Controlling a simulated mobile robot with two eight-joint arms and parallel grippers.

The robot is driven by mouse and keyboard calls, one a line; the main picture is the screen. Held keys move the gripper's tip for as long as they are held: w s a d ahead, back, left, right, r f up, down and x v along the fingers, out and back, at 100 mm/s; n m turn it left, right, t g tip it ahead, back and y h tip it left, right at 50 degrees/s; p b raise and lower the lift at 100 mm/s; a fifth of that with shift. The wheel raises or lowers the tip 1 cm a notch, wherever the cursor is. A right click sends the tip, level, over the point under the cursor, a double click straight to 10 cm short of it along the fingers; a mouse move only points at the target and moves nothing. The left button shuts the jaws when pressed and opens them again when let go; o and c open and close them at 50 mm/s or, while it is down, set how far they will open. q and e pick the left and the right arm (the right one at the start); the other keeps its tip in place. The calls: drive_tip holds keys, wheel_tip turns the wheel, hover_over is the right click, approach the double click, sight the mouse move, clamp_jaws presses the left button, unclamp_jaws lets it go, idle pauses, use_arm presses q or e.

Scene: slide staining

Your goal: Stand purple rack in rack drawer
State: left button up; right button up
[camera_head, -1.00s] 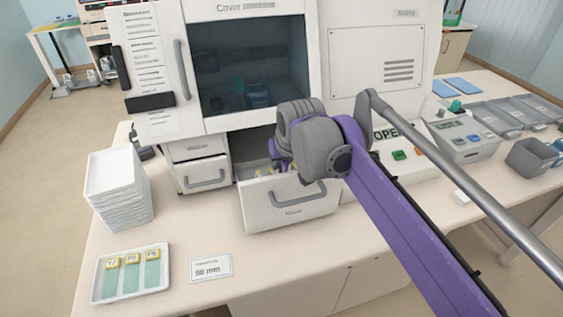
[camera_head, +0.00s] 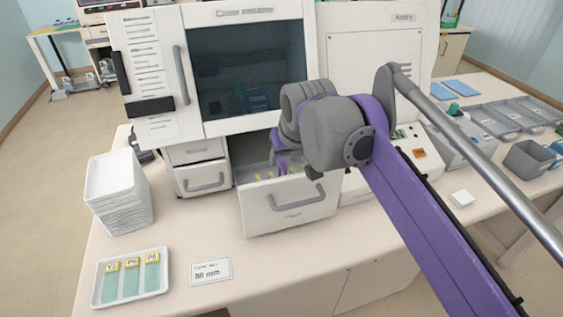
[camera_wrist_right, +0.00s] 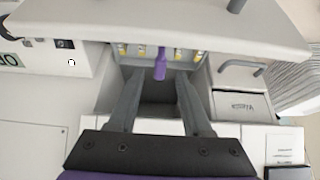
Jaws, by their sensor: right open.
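The purple rack (camera_wrist_right: 160,63) shows in the right wrist view as a purple handle amid several yellow-labelled slides. It is in the open rack drawer (camera_head: 290,215); its lower part is hidden, so I cannot tell whether it sits flat. In the head view my arm covers much of the drawer, and yellow labels show inside. My right gripper (camera_wrist_right: 158,78) is open, its two fingers apart on either side of the handle in the picture, with nothing held between them. My left gripper is not in view.
Above the drawer is the stainer's dark window (camera_head: 250,70). A smaller closed drawer (camera_head: 203,178) is left of it. A stack of white trays (camera_head: 118,190) and a tray with three labelled slides (camera_head: 130,296) stand left. A card (camera_head: 210,271) lies in front on clear table.

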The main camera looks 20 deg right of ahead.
drive_tip(key=v, duration=0.5)
drive_tip(key=shift+s+r, duration=0.1)
drive_tip(key=shift+r, duration=0.1)
idle(1.0)
